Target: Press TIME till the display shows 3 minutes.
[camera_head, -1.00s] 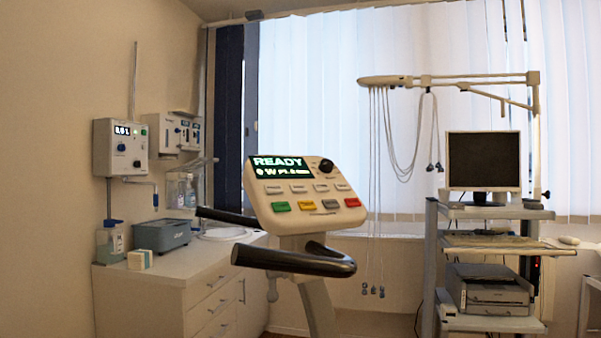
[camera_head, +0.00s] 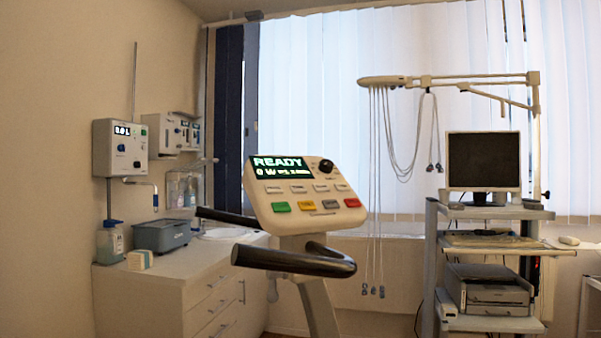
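A cream control console (camera_head: 305,198) stands tilted on a post in the middle of the head view. Its dark display (camera_head: 281,167) reads READY, with a second line starting "0 W" whose rest is too small to read. Below it is a row of several pale buttons (camera_head: 298,189), with labels too small to read, so I cannot tell which is TIME. A lower row has a green (camera_head: 281,207), a yellow (camera_head: 307,206), a grey (camera_head: 330,204) and a red button (camera_head: 353,203). A black knob (camera_head: 326,166) sits at the top right. Neither gripper is in view.
Black handlebars (camera_head: 295,260) stick out in front of and left of the console. A white cabinet (camera_head: 180,285) with a grey box (camera_head: 161,235) stands at the left. A cart (camera_head: 485,212) with a monitor (camera_head: 483,161) and printer stands at the right. Cables hang behind the console.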

